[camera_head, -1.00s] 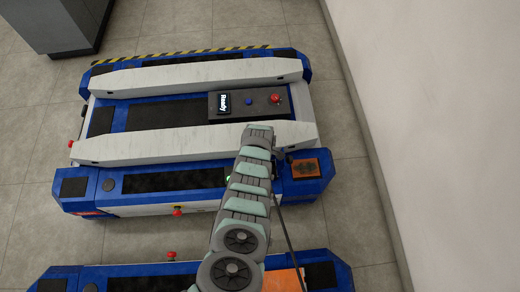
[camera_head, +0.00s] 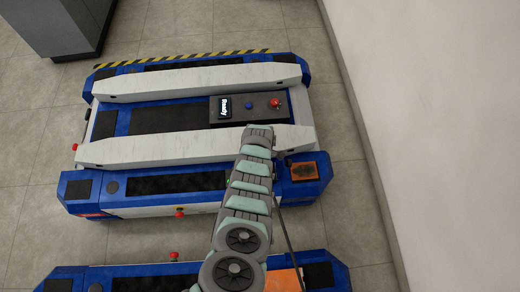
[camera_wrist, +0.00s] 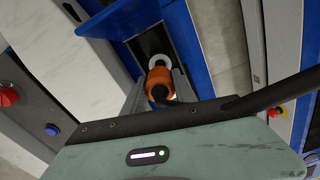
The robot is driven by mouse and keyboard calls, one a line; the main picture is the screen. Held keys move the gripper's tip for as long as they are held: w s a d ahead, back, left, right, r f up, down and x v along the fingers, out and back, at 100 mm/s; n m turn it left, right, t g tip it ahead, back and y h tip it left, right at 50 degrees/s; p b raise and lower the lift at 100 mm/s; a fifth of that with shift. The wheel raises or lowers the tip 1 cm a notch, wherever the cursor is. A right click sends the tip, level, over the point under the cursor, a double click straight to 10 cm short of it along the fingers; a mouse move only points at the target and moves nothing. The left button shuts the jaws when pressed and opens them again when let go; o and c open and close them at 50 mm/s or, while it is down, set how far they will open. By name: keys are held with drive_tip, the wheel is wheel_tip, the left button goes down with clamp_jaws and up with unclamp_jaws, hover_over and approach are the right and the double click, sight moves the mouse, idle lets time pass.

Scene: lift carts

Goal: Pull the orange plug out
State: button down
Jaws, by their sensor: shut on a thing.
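The orange plug (camera_wrist: 158,84) shows in the wrist view, in front of a pale round socket ring (camera_wrist: 158,62) in a dark recess of the blue cart. I cannot tell how deep the plug sits in the ring. My gripper (camera_wrist: 160,76) is shut on the plug, with one finger on each side. A thick black cable (camera_wrist: 255,100) runs from the plug to the right, across the front of my gripper. In the head view my arm covers the plug and the fingers; the cable (camera_head: 288,235) hangs down beside the arm.
The blue and white lift cart (camera_head: 150,148) carries a dark panel (camera_head: 238,108) with a lit screen reading "Ready" and a red button (camera_head: 275,102). A second cart (camera_head: 150,278) stands close below. A wall (camera_head: 440,120) bounds the right.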

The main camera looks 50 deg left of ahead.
drive_tip(key=shift+r+p, duration=0.85)
drive_tip(key=shift+p, duration=0.05)
